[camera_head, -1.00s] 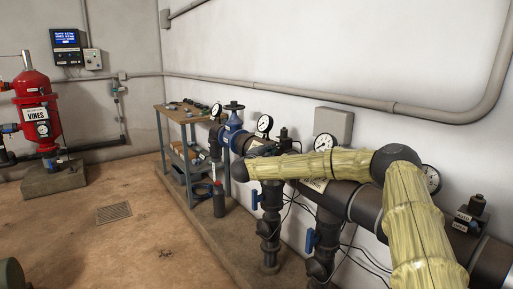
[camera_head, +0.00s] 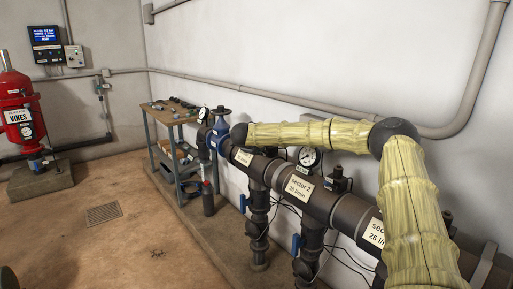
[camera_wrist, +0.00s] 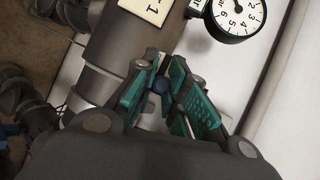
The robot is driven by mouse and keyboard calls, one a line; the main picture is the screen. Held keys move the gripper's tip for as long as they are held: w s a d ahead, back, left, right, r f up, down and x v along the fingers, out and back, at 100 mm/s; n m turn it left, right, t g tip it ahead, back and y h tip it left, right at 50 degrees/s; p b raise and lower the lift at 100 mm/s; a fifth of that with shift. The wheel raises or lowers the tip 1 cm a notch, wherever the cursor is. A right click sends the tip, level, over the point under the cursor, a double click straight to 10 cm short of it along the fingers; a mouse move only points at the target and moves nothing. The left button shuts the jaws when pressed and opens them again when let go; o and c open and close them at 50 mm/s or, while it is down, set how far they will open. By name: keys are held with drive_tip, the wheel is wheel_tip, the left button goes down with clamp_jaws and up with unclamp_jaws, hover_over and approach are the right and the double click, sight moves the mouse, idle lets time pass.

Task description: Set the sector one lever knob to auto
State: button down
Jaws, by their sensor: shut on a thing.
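The knob sits beside the large dark pipe (camera_wrist: 113,40). A cream label ending in "1" (camera_wrist: 145,9) is on the pipe just beyond the fingers. In the head view, my sleeved arm reaches over the pipe towards the label of the first sector (camera_head: 243,157). My gripper and the knob cannot be made out there. The knob's setting cannot be read.
A pressure gauge (camera_wrist: 236,14) stands close to the right of the fingers. Further along the pipe are the sector 2 label (camera_head: 300,187), another gauge (camera_head: 309,156) and blue valve handles (camera_head: 243,203). A workbench (camera_head: 172,118) stands beyond; open floor lies left.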

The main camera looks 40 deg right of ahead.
drive_tip(key=shift+d, duration=0.1)
idle(0.4)
drive_tip(key=c, duration=1.7)
unclamp_jaws()
drive_tip(key=shift+d, duration=0.1)
drive_tip(key=v, duration=1.2)
drive_tip(key=shift+f, duration=0.1)
